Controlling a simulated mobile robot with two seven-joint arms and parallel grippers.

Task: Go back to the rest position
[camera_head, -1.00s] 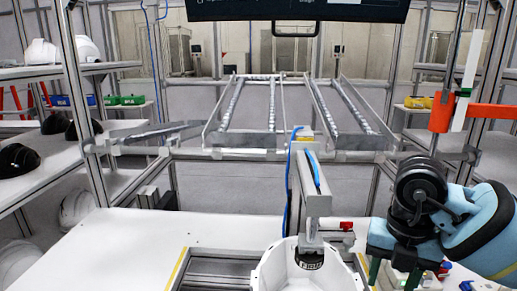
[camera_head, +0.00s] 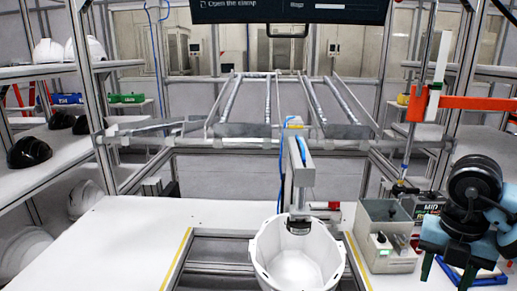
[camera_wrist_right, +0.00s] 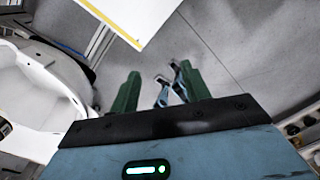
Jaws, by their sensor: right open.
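My right gripper (camera_head: 447,272) is at the lower right of the head view, to the right of the white helmet shell (camera_head: 293,262) and apart from it. Its two green fingers are spread in the right wrist view (camera_wrist_right: 158,92), with nothing held between them. The shell sits open side up on the worktable, under the grey clamp arm (camera_head: 299,175). A white curved shell (camera_wrist_right: 35,100) also shows at the left of the wrist view. My left gripper is not in view.
A grey control box (camera_head: 388,236) with a lit green button stands just left of my right gripper. A blue-framed item (camera_head: 470,272) lies under it. An orange bar (camera_head: 470,103) juts in above. The worktable (camera_head: 115,245) is bare at left. Shelves (camera_head: 60,160) hold helmets.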

